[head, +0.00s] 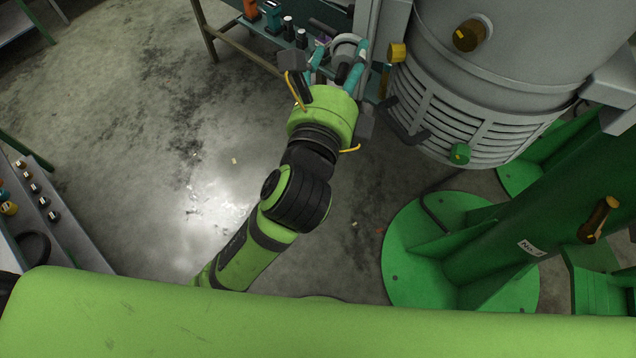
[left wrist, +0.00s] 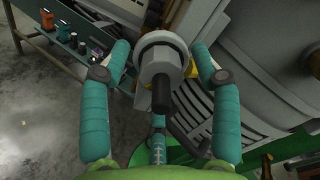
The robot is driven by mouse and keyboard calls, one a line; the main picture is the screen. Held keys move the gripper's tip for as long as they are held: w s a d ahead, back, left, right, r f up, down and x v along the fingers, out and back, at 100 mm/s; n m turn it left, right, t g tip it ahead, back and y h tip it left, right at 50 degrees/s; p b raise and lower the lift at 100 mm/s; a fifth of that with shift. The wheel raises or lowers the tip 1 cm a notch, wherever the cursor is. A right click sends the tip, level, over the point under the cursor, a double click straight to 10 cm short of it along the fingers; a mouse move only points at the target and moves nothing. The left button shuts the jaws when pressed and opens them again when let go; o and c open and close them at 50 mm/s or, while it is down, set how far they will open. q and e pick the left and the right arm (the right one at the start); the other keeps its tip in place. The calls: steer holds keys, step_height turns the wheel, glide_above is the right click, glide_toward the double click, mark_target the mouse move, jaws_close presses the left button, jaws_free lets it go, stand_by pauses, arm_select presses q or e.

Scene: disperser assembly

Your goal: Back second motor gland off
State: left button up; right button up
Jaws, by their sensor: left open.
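A grey gland-like fitting (left wrist: 163,62) with a pale ring and a black stub faces my left wrist camera. It also shows in the head view (head: 349,44), partly hidden by my gripper. My left gripper (head: 338,60) is at it beside the large grey motor housing (head: 440,75). Its teal fingers stand open, one on each side of the fitting, and gaps show between them and it in the left wrist view. I cannot tell whether this is the second gland. My right gripper is not in view.
Brass plugs (head: 397,53) and (head: 468,36) and a green knob (head: 460,154) stick out of the housing. A green stand (head: 425,250) is below it. A bench with bottles (head: 288,28) is behind. Open floor (head: 150,130) lies to the left.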

mark_target(339, 83)
arm_select(q)
steer(key=m, duration=1.1)
steer(key=shift+d, duration=0.1)
steer(key=s, duration=0.1)
steer(key=s+b, duration=0.1)
steer(key=s, duration=0.1)
steer(key=shift+s+a+f+b, duration=0.15)
steer(key=shift+s+a+b, duration=0.15)
steer(key=shift+s, duration=0.05)
steer(key=s, duration=0.1)
steer(key=s+p, duration=0.2)
steer(key=shift+s+a+r, duration=0.15)
steer(key=shift+a+r, duration=0.15)
steer(key=shift+r, duration=0.1)
steer(key=w+f+n+g+b, duration=0.1)
steer(key=f+n+g, duration=0.1)
steer(key=f, duration=1)
steer(key=w+a+f+n+g+y+b, duration=0.1)
steer(key=f+n, duration=0.4)
steer(key=f, duration=0.7)
steer(key=w+a+f+n+g+b, duration=0.1)
steer(key=w+f+n+g+b, duration=0.2)
steer(key=f, duration=0.9)
steer(key=shift+a+f+n+g, duration=0.2)
steer(key=shift+n+g, duration=0.2)
steer(key=shift+n, duration=0.2)
